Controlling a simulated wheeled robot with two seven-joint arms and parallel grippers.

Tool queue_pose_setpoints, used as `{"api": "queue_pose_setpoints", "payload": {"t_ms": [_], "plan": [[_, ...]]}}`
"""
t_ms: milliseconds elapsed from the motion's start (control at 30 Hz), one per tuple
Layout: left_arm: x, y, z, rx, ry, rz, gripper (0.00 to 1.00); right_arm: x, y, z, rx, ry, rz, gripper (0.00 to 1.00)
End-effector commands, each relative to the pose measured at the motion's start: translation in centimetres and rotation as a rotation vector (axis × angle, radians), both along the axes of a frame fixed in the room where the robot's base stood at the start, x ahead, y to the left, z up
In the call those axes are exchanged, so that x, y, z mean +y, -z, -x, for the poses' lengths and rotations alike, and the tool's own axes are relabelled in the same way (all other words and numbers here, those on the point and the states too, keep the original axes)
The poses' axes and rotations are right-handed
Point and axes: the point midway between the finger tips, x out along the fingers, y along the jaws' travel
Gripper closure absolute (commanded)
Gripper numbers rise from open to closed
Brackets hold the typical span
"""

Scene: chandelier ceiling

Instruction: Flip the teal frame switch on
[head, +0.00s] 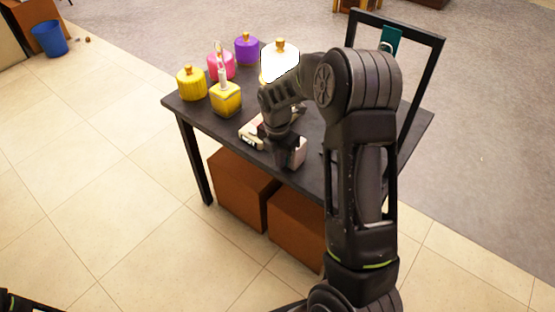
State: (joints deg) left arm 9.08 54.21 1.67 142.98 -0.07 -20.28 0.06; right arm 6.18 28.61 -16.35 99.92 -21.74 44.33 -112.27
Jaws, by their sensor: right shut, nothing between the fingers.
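A teal switch plate (391,38) hangs in the upper part of a black upright frame (429,75) at the right end of the dark table. My right arm covers the lower part of the plate, and I cannot make out its lever or position. My right gripper (291,157) points down over the front middle of the table, shut and empty, well to the left of the teal plate and lower in the picture. Only a dark piece of my left arm shows at the lower left corner; its gripper is out of view.
On the dark table (190,108) stand yellow (191,84), pink (221,68), purple (247,48) and white (280,62) lidded jars, and a yellow candle holder (227,100). A pale device (252,133) lies near my right gripper. Brown boxes (240,188) sit underneath.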

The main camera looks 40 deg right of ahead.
Motion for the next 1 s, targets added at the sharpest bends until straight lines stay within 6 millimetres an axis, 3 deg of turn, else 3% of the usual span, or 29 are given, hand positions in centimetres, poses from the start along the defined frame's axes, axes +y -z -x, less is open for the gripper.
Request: {"api": "queue_pose_setpoints", "payload": {"t_ms": [367, 1000], "plan": [[0.0, 1.2, 0.0, -0.001, 0.000, 0.000, 1.00, -0.3, 0.6, -0.1, -0.021, -0.003, 0.078, 1.00], [0.0, -0.5, 0.0, -0.001, 0.000, 0.000, 1.00, -0.5, -1.4, -0.1, -0.019, 0.003, 0.073, 1.00]]}}
